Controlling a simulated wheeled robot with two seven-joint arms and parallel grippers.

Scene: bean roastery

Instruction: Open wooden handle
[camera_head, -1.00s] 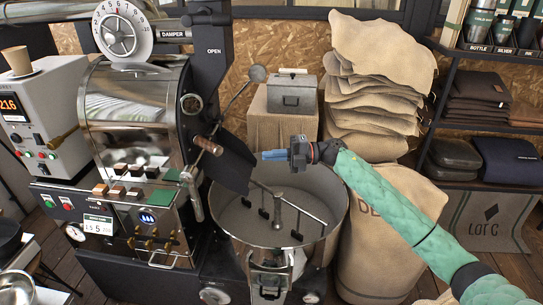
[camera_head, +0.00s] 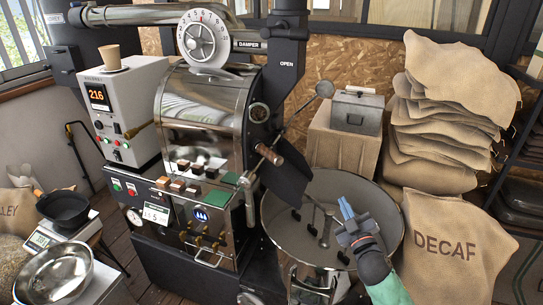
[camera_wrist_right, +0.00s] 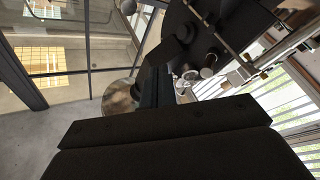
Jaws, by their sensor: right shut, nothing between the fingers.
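The wooden handle (camera_head: 269,154) is a short brown grip on a metal lever at the right side of the roaster's drum front, just above the dark chute (camera_head: 287,176). My right gripper (camera_head: 345,208) has its blue fingers together with nothing between them. It is over the right part of the round cooling bin, to the right of and below the handle in the head view, apart from it. My left gripper is not in view.
The steel roaster (camera_head: 203,115) fills the middle left. The cooling bin (camera_head: 391,240) with stirring arms lies below the chute. A burlap DECAF sack (camera_head: 445,240) and stacked sacks (camera_head: 440,120) stand right. A black pan (camera_head: 64,207) and steel bowl (camera_head: 55,277) are left.

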